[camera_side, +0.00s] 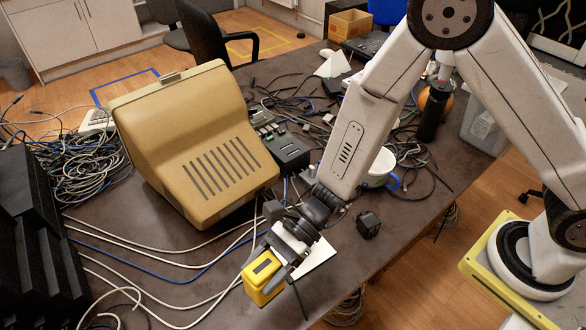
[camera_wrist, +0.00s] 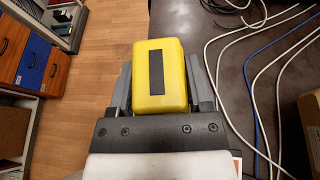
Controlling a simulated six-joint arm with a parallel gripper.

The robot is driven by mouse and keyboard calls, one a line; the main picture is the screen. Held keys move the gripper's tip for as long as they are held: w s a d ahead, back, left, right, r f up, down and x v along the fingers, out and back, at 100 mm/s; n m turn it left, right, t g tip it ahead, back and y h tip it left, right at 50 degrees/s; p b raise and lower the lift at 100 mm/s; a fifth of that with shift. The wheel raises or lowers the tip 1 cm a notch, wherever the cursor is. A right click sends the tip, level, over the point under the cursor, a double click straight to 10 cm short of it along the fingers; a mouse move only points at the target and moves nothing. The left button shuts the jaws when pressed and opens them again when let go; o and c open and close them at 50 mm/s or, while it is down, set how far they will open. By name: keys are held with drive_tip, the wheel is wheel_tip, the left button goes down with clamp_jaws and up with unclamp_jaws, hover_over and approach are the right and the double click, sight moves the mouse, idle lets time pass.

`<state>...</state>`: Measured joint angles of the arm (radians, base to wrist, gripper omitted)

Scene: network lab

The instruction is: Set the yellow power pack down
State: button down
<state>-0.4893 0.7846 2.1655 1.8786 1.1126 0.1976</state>
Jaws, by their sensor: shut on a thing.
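The yellow power pack (camera_side: 264,277) is a small yellow block with a dark strip on its face. My gripper (camera_side: 275,268) is shut on it, near the front edge of the dark table. In the wrist view the yellow power pack (camera_wrist: 160,80) sits between the two grey fingers of my gripper (camera_wrist: 160,92). Wooden floor shows to its left there and the dark tabletop to its right. I cannot tell whether the pack touches the table; its underside is hidden.
A beige monitor casing (camera_side: 195,150) stands behind on the table (camera_side: 150,262). White and blue cables (camera_side: 190,268) cross the tabletop left of my gripper. Black boxes (camera_side: 35,240) stand at the left.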

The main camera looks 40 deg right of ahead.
drive_tip(key=shift+r, duration=0.75)
wheel_tip(320, 180, up, 4)
drive_tip(key=shift+f, duration=0.25)
drive_tip(key=w+d+m+t+h, duration=0.2)
drive_tip(key=w+d+m+t, duration=0.25)
drive_tip(key=d, duration=0.45)
drive_tip(key=w+d+m+t+h, duration=0.1)
drive_tip(key=w+d+m+t, duration=0.4)
drive_tip(key=d, duration=0.5)
drive_tip(key=w+d+m+t+h, duration=0.25)
drive_tip(key=w+d, duration=0.35)
drive_tip(key=d, duration=0.3)
drive_tip(key=s+d+m+t+h, duration=0.1)
drive_tip(key=s+d+m+h, duration=0.3)
drive_tip(key=d, duration=0.6)
drive_tip(key=s+d+f+m+h, duration=0.1)
drive_tip(key=s+d+m+h, duration=0.3)
drive_tip(key=d, duration=0.7)
drive_tip(key=s+d+m+t+h, duration=0.1)
drive_tip(key=s+d+m+h, duration=0.3)
drive_tip(key=d, duration=0.6)
wheel_tip(320, 180, down, 9)
drive_tip(key=w+h, duration=0.1)
drive_tip(key=shift+w+r, duration=0.15)
drive_tip(key=shift+w, duration=0.05)
drive_tip(key=shift+d+f, duration=0.1)
drive_tip(key=shift+f, duration=2.15)
